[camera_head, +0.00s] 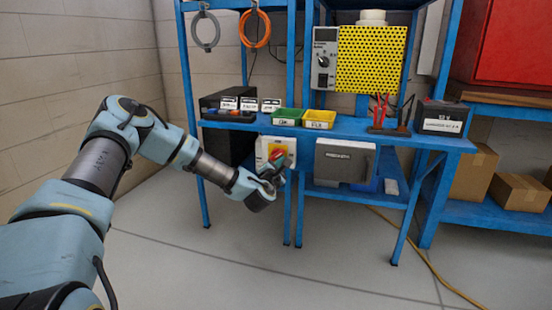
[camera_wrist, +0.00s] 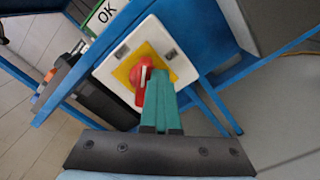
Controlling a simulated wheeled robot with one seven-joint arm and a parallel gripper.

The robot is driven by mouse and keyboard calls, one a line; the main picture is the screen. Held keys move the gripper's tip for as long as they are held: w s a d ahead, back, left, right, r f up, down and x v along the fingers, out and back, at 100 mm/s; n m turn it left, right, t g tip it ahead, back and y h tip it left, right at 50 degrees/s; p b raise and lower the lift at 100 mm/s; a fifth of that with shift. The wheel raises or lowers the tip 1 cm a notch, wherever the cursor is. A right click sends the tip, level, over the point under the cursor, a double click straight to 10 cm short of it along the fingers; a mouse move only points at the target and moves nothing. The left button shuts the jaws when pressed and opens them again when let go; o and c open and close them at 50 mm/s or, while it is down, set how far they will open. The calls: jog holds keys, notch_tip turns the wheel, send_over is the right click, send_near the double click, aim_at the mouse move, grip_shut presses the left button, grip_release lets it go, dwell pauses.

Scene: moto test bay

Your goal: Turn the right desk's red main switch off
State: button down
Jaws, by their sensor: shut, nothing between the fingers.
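The red main switch (camera_head: 277,153) is a red rotary knob on a yellow plate, set on a white box (camera_head: 262,150) under the front edge of the blue desk. In the wrist view, the red knob (camera_wrist: 139,78) is partly hidden by my fingers, with the yellow plate (camera_wrist: 124,72) and white box (camera_wrist: 152,33) around it. My gripper (camera_head: 276,176) is just in front of and below the knob. In the wrist view my gripper's green fingers (camera_wrist: 160,80) are shut with nothing between them, their tips overlapping the knob's right side. I cannot tell whether they touch it.
A grey case (camera_head: 344,161) sits right of the switch. A yellow cable (camera_head: 436,272) crosses the otherwise clear floor.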

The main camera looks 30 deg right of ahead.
jog(key=v, duration=0.6)
jog(key=shift+s+p, duration=0.4)
jog(key=shift+p, duration=0.05)
jog(key=shift+a+r, duration=0.1)
jog(key=shift+r, duration=0.05)
